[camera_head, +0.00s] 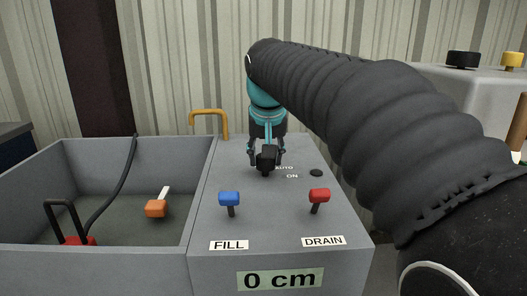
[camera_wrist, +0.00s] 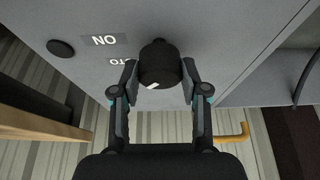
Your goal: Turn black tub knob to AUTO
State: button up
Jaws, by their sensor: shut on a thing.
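The black tub knob (camera_head: 266,162) stands on the grey panel top of the tub, left of the printed AUTO label (camera_head: 285,168) and the ON label (camera_head: 292,176). My gripper (camera_head: 267,152) reaches down from behind and is shut on the knob. In the wrist view the knob (camera_wrist: 159,60) sits between the two fingers, one on each side. A short white mark (camera_wrist: 153,86) shows on the knob's near lower edge. The AUTO label (camera_wrist: 118,62) is partly hidden by the left finger; the ON label (camera_wrist: 104,40) is clear, both upside down there.
A blue FILL lever (camera_head: 229,199) and a red DRAIN lever (camera_head: 319,196) stand in front of the knob. A dark round button (camera_head: 316,173) is to its right. The display reads 0 cm (camera_head: 280,280).

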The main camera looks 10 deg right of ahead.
jog(key=shift+m, duration=0.5)
jog(key=o, duration=1.1)
jog(key=v, duration=1.2)
jog(key=shift+w+a, duration=0.15)
jog(key=shift+a, duration=0.15)
